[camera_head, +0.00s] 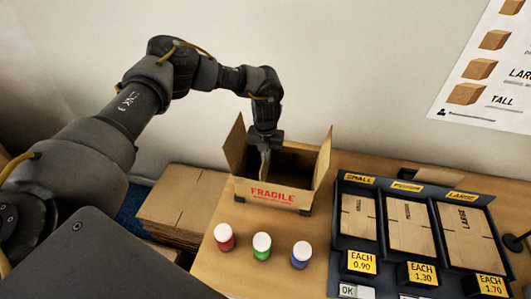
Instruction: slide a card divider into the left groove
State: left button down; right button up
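An open carton (272,193) marked FRAGILE stands on the wooden table with its side flaps up. My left gripper (265,145) points down into the carton's opening, left of its middle. It appears shut on a thin brown card divider (264,163), seen nearly edge-on and upright between the carton's walls. The divider's lower part is hidden behind the carton's front wall. The grooves inside cannot be made out, so I cannot tell whether the divider sits in one. My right gripper is not in view.
Red (224,237), green (262,246) and blue (301,255) white-capped jars stand in front of the carton. A dark rack (338,215) of flat cartons with price tags is to the right. Stacked flat cardboard (180,200) lies left. A dark stand (515,241) is at the right edge.

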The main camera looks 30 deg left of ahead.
pick_arm(q)
notch_tip(320, 180, down, 3)
jog(key=shift+f+b, duration=0.2)
jog(key=shift+b, duration=0.7)
jog(key=c, duration=1.6)
grip_release()
jog(key=shift+r, duration=0.1)
notch_tip(320, 180, up, 9)
jog(key=shift+r+b, duration=0.1)
jog(key=shift+b, duration=1.15)
jog(key=shift+r, duration=0.75)
